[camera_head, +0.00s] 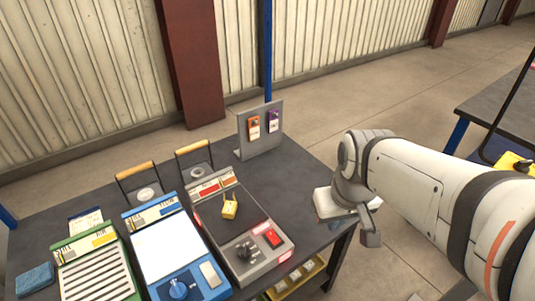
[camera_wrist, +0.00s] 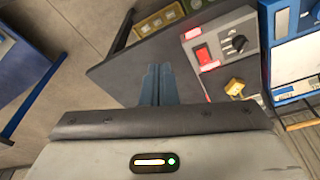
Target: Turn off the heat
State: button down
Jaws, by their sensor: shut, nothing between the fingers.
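A grey heating unit (camera_head: 258,238) stands at the right of the row on the dark table. Its front panel has a red rocker switch (camera_head: 273,238) and a black knob (camera_head: 246,251), with red-glowing spots at its edges. A small yellow block-like item (camera_head: 230,208) sits on its dark top. In the wrist view the unit's panel (camera_wrist: 222,28), red switch (camera_wrist: 202,55), knob (camera_wrist: 237,44) and yellow item (camera_wrist: 235,88) show to the right of my gripper. My gripper (camera_wrist: 155,75) is shut and empty, apart from the unit, beyond the table's right edge in the head view (camera_head: 370,239).
A blue device (camera_head: 165,246) and a green device (camera_head: 97,265) stand left of the unit. Behind are two wooden-handled items (camera_head: 194,155) and an upright grey panel (camera_head: 262,137) with orange and purple tags. A yellow tray (camera_head: 300,279) is below the table.

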jog(key=w+a+f+n+b, duration=0.15)
jog(key=w+a+n, duration=0.4)
jog(key=n, duration=0.65)
jog(key=n+g, duration=0.1)
jog(key=n, duration=1)
send_over(272, 233)
jog(key=s+d, duration=0.1)
jog(key=s, duration=0.1)
jog(key=shift+w+f+y, duration=0.15)
jog(key=shift+f+y, duration=0.25)
jog(key=shift+f, duration=0.8)
jog(key=f, duration=0.4)
jog(key=w+f+b, duration=0.1)
jog(key=f, duration=0.4)
jog(key=f+b, duration=0.1)
jog(key=f, duration=0.4)
jog(key=shift+w+a, duration=0.2)
jog(key=shift+a, duration=0.2)
